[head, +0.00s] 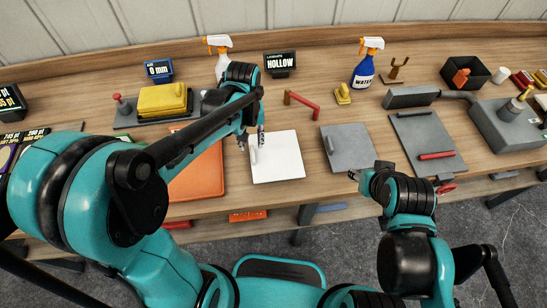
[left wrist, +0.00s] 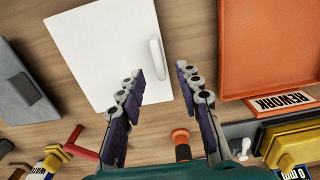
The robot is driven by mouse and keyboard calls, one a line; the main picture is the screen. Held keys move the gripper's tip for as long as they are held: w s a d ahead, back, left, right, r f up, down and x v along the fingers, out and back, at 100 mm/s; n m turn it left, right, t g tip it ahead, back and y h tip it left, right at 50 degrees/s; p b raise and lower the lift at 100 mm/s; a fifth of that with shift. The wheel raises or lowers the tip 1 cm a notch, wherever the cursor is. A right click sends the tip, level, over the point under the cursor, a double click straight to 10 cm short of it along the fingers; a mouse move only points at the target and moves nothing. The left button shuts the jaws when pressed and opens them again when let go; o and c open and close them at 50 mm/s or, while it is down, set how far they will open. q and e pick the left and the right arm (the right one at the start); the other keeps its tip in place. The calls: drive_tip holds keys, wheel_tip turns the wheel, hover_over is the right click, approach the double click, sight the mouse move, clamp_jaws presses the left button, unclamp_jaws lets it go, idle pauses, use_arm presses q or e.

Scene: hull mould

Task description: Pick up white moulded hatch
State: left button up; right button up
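The white moulded hatch (head: 277,157) lies flat on the wooden bench, with a raised white handle (head: 254,150) near its left edge. In the left wrist view the hatch (left wrist: 100,50) fills the upper middle, and its handle (left wrist: 157,58) shows between and just beyond my fingertips. My left gripper (head: 251,142) is open and empty above the hatch's back left part; in the left wrist view its fingers (left wrist: 160,76) are spread apart. My right gripper (head: 362,174) is near the bench's front edge, right of the hatch; its fingers are too small to tell.
An orange tray (head: 196,180) marked REWORK in the wrist view lies left of the hatch. A grey panel (head: 348,147) lies to the right. Behind are a red-handled tool (head: 303,104), a HOLLOW sign (head: 281,62) and spray bottles (head: 368,65). Bare wood separates hatch and grey panel.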

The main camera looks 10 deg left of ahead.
sight(252, 152)
use_arm(q)
drive_tip(key=f, duration=0.1)
drive_tip(key=f+b, duration=0.1)
drive_tip(key=f, duration=0.1)
drive_tip(key=f+b, duration=0.1)
drive_tip(key=f, duration=0.1)
drive_tip(key=shift+s+d, duration=0.1)
drive_tip(key=shift+s, duration=0.15)
clamp_jaws()
drive_tip(key=shift+r, duration=0.1)
drive_tip(key=shift+r, duration=0.1)
